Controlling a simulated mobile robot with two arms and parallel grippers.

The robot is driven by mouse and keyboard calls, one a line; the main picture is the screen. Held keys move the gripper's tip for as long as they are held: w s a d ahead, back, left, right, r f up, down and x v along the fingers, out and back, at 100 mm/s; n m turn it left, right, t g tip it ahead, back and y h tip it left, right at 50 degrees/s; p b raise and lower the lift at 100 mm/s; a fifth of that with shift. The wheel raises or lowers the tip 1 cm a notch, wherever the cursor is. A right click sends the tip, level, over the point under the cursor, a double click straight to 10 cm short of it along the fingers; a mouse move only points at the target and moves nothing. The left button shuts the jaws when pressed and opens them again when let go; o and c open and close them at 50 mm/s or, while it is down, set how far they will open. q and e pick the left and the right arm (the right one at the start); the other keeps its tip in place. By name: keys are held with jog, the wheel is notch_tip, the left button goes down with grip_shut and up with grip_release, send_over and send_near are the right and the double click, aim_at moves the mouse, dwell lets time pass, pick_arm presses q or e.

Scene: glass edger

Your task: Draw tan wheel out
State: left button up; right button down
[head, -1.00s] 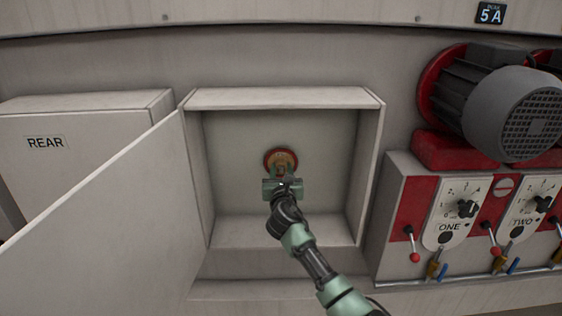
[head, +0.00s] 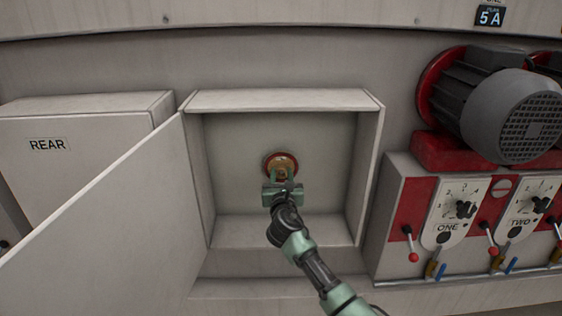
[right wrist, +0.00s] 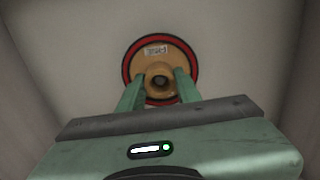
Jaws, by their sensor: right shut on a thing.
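The tan wheel (head: 283,162), with a red rim, sits on the back wall inside an open box (head: 196,180). In the right wrist view the wheel (right wrist: 176,56) faces me, with a small label above its raised centre hub (right wrist: 160,78). My right gripper (head: 284,175) reaches into the box. Its two green fingers (right wrist: 160,86) stand on either side of the hub and are shut on it. The gripper body hides the wheel's lower part in the head view. My left gripper is in neither view.
The box door (head: 110,225) stands open on the left. A closed cabinet marked REAR (head: 85,150) is beyond it. To the right are a red and white panel (head: 408,200) with dials and levers, and a grey motor (head: 505,105). The box interior around the wheel is empty.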

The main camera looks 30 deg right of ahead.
jog(key=p+v, duration=0.3)
jog(key=v, duration=0.4)
dwell(0.9)
jog(key=shift+s+r, duration=0.1)
jog(key=p+v, duration=0.3)
jog(key=v, duration=0.6)
jog(key=shift+s+a, duration=0.2)
jog(key=shift+s, duration=0.2)
